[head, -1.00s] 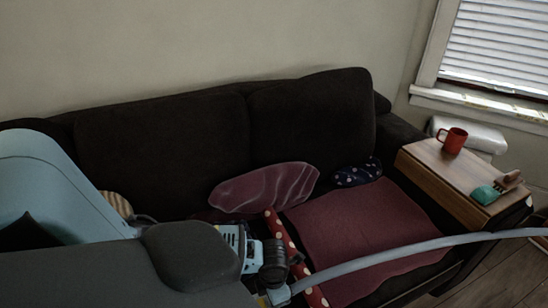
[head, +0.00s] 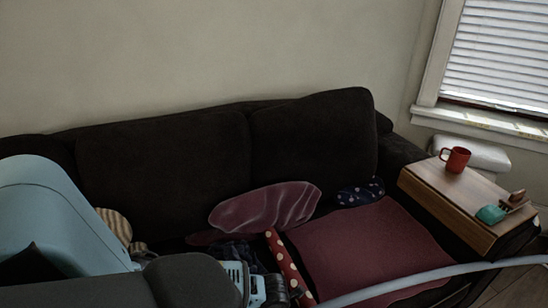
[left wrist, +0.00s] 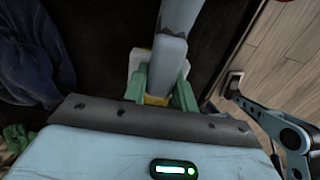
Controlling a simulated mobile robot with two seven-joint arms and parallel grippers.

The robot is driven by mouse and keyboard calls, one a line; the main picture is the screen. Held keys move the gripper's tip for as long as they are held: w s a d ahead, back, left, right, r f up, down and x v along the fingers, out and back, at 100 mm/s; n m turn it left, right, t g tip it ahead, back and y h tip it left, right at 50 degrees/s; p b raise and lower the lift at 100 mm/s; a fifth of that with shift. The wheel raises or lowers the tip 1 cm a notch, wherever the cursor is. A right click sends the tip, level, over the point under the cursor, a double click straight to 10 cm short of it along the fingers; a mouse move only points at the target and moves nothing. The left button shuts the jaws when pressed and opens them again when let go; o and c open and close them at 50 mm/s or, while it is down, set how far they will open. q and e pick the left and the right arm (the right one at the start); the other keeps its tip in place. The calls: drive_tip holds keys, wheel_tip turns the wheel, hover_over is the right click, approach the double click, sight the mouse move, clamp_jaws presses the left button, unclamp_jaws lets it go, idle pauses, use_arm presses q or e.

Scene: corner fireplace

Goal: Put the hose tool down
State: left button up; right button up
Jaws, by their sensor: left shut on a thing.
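The hose tool is a long grey-blue tube (head: 440,275). In the head view it runs along the lower right, from the bottom edge to the right edge, in front of the sofa seat. In the left wrist view my left gripper (left wrist: 160,88) has its green fingers shut around the tube (left wrist: 173,55), which points away from the wrist. In the head view only part of my left arm shows at the bottom, and the fingers are cut off. My right gripper is in neither current view.
A dark sofa (head: 185,160) carries a maroon cushion (head: 265,207), a maroon cloth (head: 365,250) and a red dotted cloth (head: 285,262). A wooden tray (head: 440,195) on the right armrest holds a red mug (head: 455,159) and a teal object (head: 491,214). Wooden floor (left wrist: 275,50) shows beside the gripper.

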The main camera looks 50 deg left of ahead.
use_arm(q)
drive_tip(key=o, duration=0.9)
drive_tip(key=shift+f, duration=0.1)
drive_tip(key=shift+r, duration=0.6)
wheel_tip(320, 180, up, 11)
drive_tip(key=shift+r+p, duration=0.1)
drive_tip(key=shift+p, duration=1.15)
